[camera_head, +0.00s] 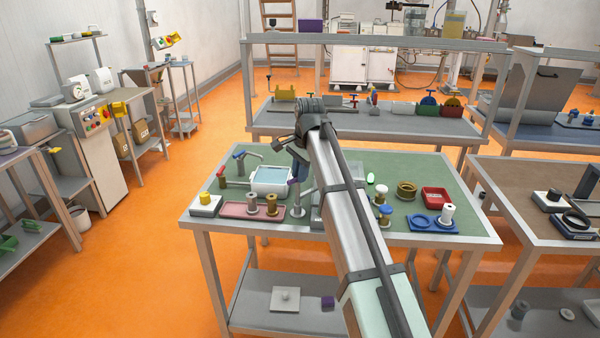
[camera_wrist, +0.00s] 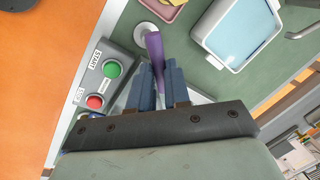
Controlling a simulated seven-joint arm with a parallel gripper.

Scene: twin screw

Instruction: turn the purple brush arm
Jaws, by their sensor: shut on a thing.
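The purple brush arm (camera_wrist: 154,48) slants up from between my fingers in the wrist view, its far end near a round white base (camera_wrist: 147,31). My gripper (camera_wrist: 159,70) has its two blue fingers on either side of it and is shut on it. In the head view a small purple part (camera_head: 292,182) shows beside my gripper (camera_head: 301,183), above the green bench top (camera_head: 345,165). My fingers and arm hide much of the brush arm, and its exact tilt is hard to tell.
A control box with a green button (camera_wrist: 113,68) and a red button (camera_wrist: 95,102) stands close to my fingers. A white basin (camera_head: 270,178) and a pink tray (camera_head: 237,209) with spools are nearby. A red bin (camera_head: 437,197) and blue tray (camera_head: 419,223) lie right of my arm.

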